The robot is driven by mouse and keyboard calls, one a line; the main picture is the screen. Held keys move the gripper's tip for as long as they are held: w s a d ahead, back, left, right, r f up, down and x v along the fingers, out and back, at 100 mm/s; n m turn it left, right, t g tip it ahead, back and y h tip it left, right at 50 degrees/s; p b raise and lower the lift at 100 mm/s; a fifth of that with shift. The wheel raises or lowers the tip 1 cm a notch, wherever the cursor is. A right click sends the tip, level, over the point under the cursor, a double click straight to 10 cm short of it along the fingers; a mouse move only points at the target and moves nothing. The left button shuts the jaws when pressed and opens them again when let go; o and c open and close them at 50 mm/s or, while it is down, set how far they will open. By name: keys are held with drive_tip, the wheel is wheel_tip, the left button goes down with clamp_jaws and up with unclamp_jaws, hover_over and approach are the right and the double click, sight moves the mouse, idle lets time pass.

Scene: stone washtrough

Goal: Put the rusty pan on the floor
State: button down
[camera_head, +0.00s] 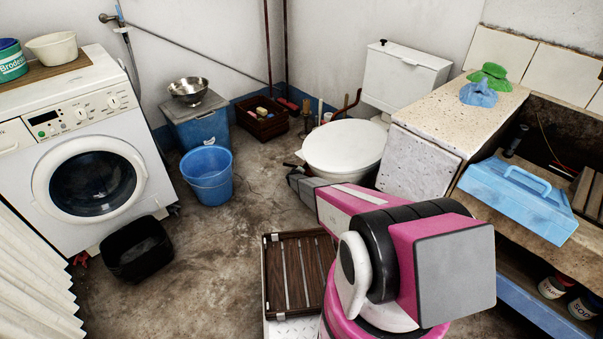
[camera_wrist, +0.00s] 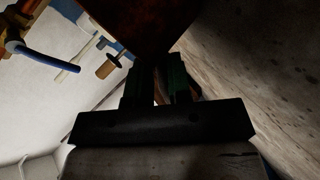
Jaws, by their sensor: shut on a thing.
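The rusty pan (camera_wrist: 142,22) shows in the wrist view as a dark reddish-brown shape at the top, cut off by the frame. My gripper (camera_wrist: 161,76) is in the lower middle of that view, its two dark green fingers shut on a thin brown part that looks like the pan's handle. The pan seems held out beyond the fingertips; its full outline is not visible. In the head view my arm reaches away toward the floor beside the white toilet (camera_head: 343,147), and the pan cannot be made out clearly there. The concrete floor (camera_head: 215,255) shows at left and centre.
A blue bucket (camera_head: 207,176), a black basin (camera_head: 137,250) and a dark crate (camera_head: 262,121) stand on the floor. A slatted wooden rack (camera_head: 291,275) is near my base. The washing machine (camera_head: 60,150) is left, the stone counter (camera_head: 455,100) right. Bare floor lies between bucket and rack.

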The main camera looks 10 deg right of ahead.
drive_tip(key=c, duration=1.1)
unclamp_jaws()
drive_tip(key=shift+f, duration=0.1)
drive_tip(key=shift+o, duration=0.2)
drive_tip(key=v, duration=1.2)
